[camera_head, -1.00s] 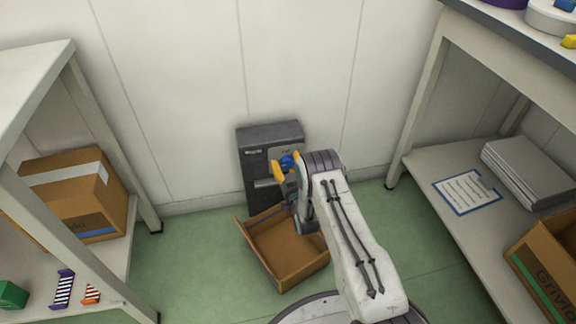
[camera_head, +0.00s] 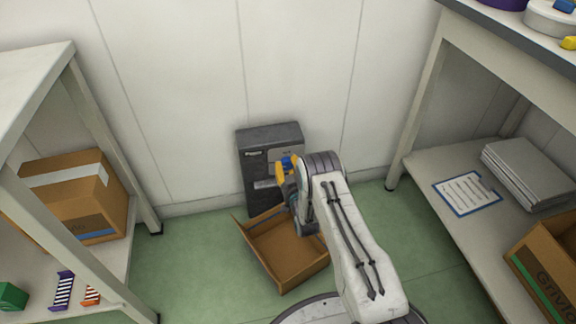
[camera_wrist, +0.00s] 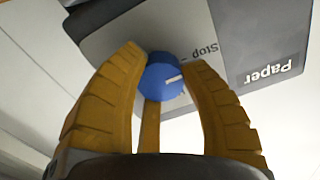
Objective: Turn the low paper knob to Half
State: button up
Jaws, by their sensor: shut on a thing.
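The paper knob (camera_wrist: 165,76) is blue with a white pointer mark and sits on a light plate on the dark paper unit (camera_head: 247,180). My gripper (camera_wrist: 168,72) has its yellow fingers closed on both sides of the knob. In the wrist view the white mark points right and slightly up, a little below the printed word "Stop" (camera_wrist: 203,62). The word "Paper" (camera_wrist: 270,70) shows upside down on the dark panel. No "Half" label can be made out; the fingers may cover it. In the head view my gripper (camera_head: 287,168) is at the unit's front and hides part of it.
An open, empty cardboard box (camera_head: 275,255) stands on the green floor below my gripper. A shelf with a carton (camera_head: 75,190) is at the left. A bench with a clipboard (camera_head: 467,193) on its lower shelf is at the right.

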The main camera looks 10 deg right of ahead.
jog(key=shift+m, duration=0.3)
jog(key=m, duration=0.3)
jog(key=shift+r+m, duration=0.1)
jog(key=shift+m, duration=0.3)
jog(key=m, duration=0.4)
jog(key=shift+m, duration=0.3)
jog(key=m, duration=0.4)
jog(key=shift+w+m, duration=0.1)
jog(key=shift+m, duration=2.3)
jog(key=o, duration=1.2)
